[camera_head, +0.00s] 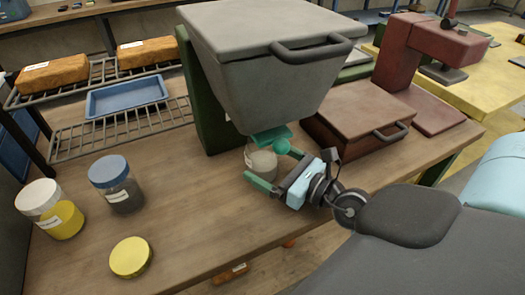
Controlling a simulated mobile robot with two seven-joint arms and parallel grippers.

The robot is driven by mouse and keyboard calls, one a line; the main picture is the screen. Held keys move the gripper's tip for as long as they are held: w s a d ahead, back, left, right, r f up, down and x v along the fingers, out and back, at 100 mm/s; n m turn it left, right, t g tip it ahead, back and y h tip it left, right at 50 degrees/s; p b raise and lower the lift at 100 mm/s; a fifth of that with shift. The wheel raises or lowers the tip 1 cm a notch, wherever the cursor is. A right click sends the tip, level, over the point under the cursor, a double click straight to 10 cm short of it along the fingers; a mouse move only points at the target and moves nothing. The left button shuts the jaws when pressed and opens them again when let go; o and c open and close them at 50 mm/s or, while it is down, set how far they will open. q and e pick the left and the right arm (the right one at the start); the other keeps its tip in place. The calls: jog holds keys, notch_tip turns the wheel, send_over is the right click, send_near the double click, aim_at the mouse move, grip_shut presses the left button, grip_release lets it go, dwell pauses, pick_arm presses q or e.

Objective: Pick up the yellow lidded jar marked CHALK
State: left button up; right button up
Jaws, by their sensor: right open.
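A round yellow lid (131,257) lies near the table's front edge; I see no jar body under it. A clear jar with pale contents (262,162) stands beneath the green spout (271,138) of the grey hopper; its top is hidden. A white-lidded jar with yellow contents (58,218) and a blue-lidded jar with dark grey contents (119,192) stand at the left. Their labels are too small to read, so I cannot tell which is marked CHALK. My right gripper (268,164) is open, its green fingers at either side of the pale jar. My left gripper is out of view.
The grey hopper (262,75) with a handle overhangs the right gripper closely. A brown box (355,117) with a handle stands to its right. A wire rack (115,133) holds a blue tray (126,97) behind the left jars. The wooden table's front middle is clear.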

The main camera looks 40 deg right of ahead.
jog(key=x, duration=0.4)
jog(key=shift+w, duration=0.1)
jog(key=shift+d, duration=0.1)
jog(key=c, duration=1.2)
jog(key=shift+r, duration=0.1)
jog(key=shift+c, duration=0.8)
jog(key=shift+r, duration=0.1)
